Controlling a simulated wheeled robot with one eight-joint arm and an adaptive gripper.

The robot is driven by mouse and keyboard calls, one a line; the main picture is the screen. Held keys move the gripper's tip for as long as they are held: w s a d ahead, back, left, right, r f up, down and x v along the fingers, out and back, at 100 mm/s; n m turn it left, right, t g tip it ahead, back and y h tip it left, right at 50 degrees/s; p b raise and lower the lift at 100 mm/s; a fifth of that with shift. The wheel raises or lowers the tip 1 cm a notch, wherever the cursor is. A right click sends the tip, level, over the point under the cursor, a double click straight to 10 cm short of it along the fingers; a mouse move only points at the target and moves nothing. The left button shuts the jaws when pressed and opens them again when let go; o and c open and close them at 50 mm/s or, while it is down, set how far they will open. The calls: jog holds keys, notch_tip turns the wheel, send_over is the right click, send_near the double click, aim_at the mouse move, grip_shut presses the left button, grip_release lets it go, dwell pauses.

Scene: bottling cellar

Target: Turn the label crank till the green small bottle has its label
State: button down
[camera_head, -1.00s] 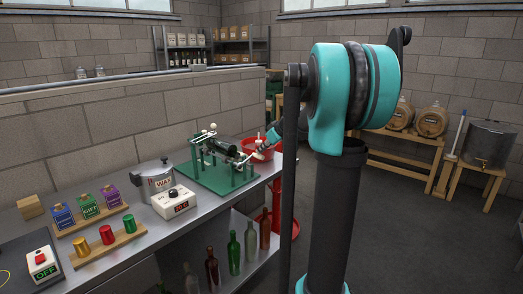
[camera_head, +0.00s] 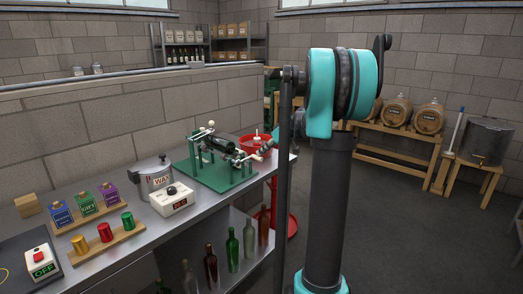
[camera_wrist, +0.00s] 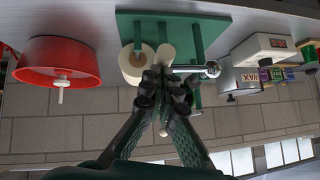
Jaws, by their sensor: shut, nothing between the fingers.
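I cannot make out a label on the bottle. In the wrist view, which is upside down, the green base plate (camera_wrist: 220,22) shows with a cream roller (camera_wrist: 130,66) and a metal rod ending in a ball (camera_wrist: 212,69). My gripper (camera_wrist: 163,82) is shut and empty, its fingertips close to the cream parts; I cannot tell whether they touch.
A red basin (camera_wrist: 58,62) stands close to the stand's crank end. A wax pot (camera_head: 155,178) and a white control box (camera_head: 173,199) stand left of it. Colour blocks and capsules are further left. Several bottles stand on the shelf below.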

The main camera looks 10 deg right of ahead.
aim_at(263, 160)
jog(key=shift+w+d+f+m+g+y, duration=0.15)
jog(key=shift+f+m+g+y, duration=0.4)
jog(key=shift+f+y, duration=0.5)
jog(key=shift+w+d+f+m+g+y, duration=0.1)
jog(key=shift+f+m+g+y, duration=0.5)
jog(key=shift+f, duration=0.65)
jog(key=shift+s+f+y, duration=0.1)
jog(key=shift+f+y, duration=0.15)
jog(key=shift+f, duration=0.15)
jog(key=shift+a+f, duration=0.1)
jog(key=shift+f, duration=0.15)
